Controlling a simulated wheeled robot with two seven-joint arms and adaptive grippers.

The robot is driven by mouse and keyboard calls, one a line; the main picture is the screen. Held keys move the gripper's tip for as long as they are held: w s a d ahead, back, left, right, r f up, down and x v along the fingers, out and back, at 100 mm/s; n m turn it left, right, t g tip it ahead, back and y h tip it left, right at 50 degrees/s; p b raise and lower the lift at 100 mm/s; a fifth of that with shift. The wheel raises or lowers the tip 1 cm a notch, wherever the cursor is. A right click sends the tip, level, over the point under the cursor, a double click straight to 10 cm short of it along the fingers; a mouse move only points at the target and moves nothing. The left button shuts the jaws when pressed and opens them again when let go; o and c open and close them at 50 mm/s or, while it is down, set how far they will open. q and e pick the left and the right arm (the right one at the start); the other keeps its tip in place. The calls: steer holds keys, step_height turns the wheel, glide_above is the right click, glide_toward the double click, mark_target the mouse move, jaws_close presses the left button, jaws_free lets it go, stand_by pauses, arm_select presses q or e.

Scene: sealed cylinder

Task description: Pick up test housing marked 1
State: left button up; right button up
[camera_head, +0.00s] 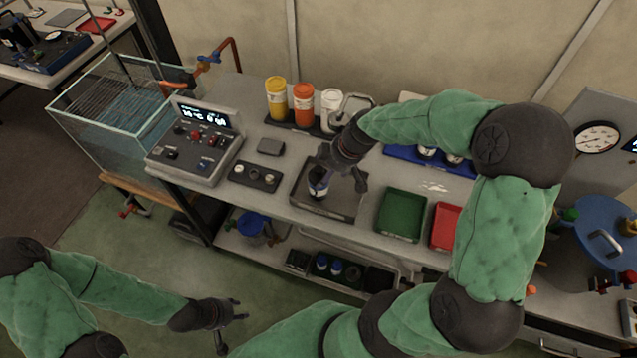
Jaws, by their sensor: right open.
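A small dark cylinder with a pale band (318,183), likely a test housing, stands in the grey tray (338,211) on the bench. Any number on it is too small to read. My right gripper (340,180) is open and points down over this tray, with its left finger beside or around the cylinder's top; I cannot tell whether they touch. More small cylinders (426,153) are in the blue tray (401,152), partly hidden by my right arm. My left gripper (233,332) is open and empty, low in front of the bench.
A green tray (402,215) and a red tray (444,226) lie right of the grey tray. Yellow (276,100), orange (304,105) and white (331,108) bottles stand behind. A control box (194,143) and glass water tank (105,112) are left. Blue-capped items (336,268) sit on the lower shelf.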

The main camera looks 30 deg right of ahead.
steer(key=shift+w+a, duration=0.25)
steer(key=shift+w, duration=0.05)
steer(key=b+x, duration=0.1)
steer(key=x, duration=0.4)
steer(key=shift+w, duration=0.2)
steer(key=c, duration=1.6)
steer(key=shift+o, duration=0.2)
steer(key=shift+r, duration=0.1)
